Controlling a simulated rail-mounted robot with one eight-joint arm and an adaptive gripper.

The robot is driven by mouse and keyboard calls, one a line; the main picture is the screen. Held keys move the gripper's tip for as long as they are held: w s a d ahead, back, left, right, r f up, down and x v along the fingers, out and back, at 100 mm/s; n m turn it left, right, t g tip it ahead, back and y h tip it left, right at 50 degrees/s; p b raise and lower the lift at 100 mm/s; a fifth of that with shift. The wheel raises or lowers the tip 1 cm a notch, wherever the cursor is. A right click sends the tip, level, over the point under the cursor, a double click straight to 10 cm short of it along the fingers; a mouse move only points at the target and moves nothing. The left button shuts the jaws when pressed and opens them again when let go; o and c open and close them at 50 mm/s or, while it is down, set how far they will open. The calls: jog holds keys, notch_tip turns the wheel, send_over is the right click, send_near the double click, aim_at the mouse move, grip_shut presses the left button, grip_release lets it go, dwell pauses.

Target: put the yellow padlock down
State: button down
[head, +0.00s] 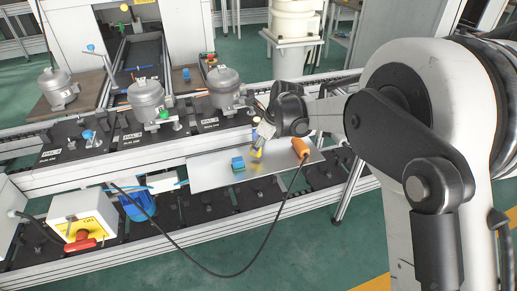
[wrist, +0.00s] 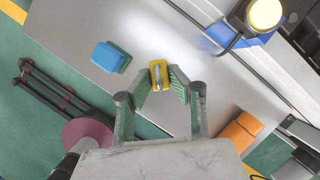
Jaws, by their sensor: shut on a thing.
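The yellow padlock (wrist: 159,75) is between the fingertips of my gripper (wrist: 160,82) in the wrist view, and the fingers are shut on it. In the head view the yellow padlock (head: 256,152) shows small below my gripper (head: 262,138), over the pale metal plate (head: 210,178). The plate (wrist: 150,30) also fills much of the wrist view. I cannot tell whether the padlock touches the plate.
A blue block (head: 237,163) lies on the plate left of the padlock. Grey compressors (head: 223,88) stand on the bench behind. The plate's left part is bare.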

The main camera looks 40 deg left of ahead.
jog(key=shift+f, duration=0.75)
jog(key=shift+f, duration=0.1)
jog(key=c, duration=1.6)
grip_release()
jog(key=v, duration=1.2)
jog(key=shift+d, duration=0.1)
